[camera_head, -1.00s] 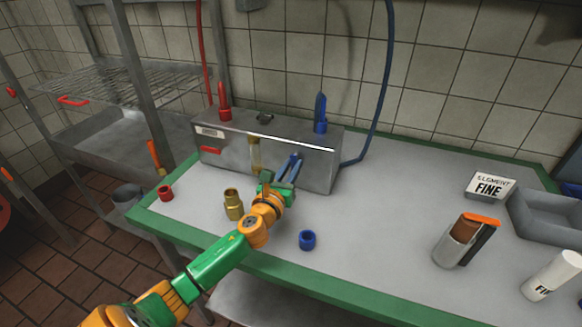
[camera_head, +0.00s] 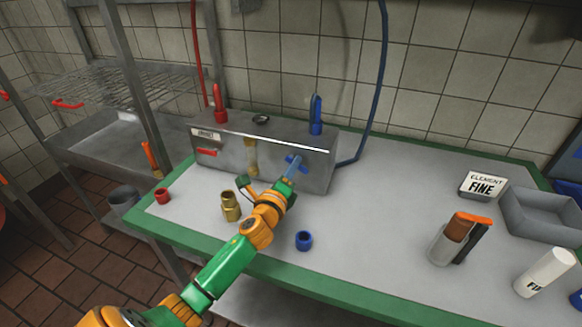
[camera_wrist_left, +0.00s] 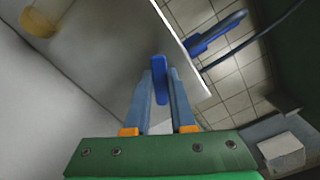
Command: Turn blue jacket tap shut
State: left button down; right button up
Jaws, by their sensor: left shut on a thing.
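A grey metal box (camera_head: 230,152) stands on the table, with a blue tap handle (camera_head: 302,168) low on the right of its front. My left gripper (camera_head: 292,168) reaches it from the front and is shut on the handle. In the left wrist view the blue handle (camera_wrist_left: 160,80) sits between the two fingers (camera_wrist_left: 160,95). A blue upright lever-shaped fitting (camera_head: 316,115) stands on the box top and also shows in the left wrist view (camera_wrist_left: 215,35). The fingers partly hide the handle. My right gripper is out of view.
A brass fitting (camera_head: 230,206), a blue ring (camera_head: 304,240) and a red ring (camera_head: 162,195) stand near my left arm. The table's middle right is clear.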

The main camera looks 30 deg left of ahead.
pick_arm(q)
jog(key=n, duration=0.3)
jog(key=r+n+p, duration=0.1)
jog(key=n, duration=0.1)
jog(key=shift+d+n, duration=0.1)
jog(key=shift+n, duration=0.3)
jog(key=shift+r+n, duration=0.1)
jog(key=shift+n, duration=0.2)
jog(key=c, duration=0.8)
grip_release()
jog(key=shift+w, duration=0.1)
jog(key=shift+o, duration=0.2)
jog(key=v, duration=0.7)
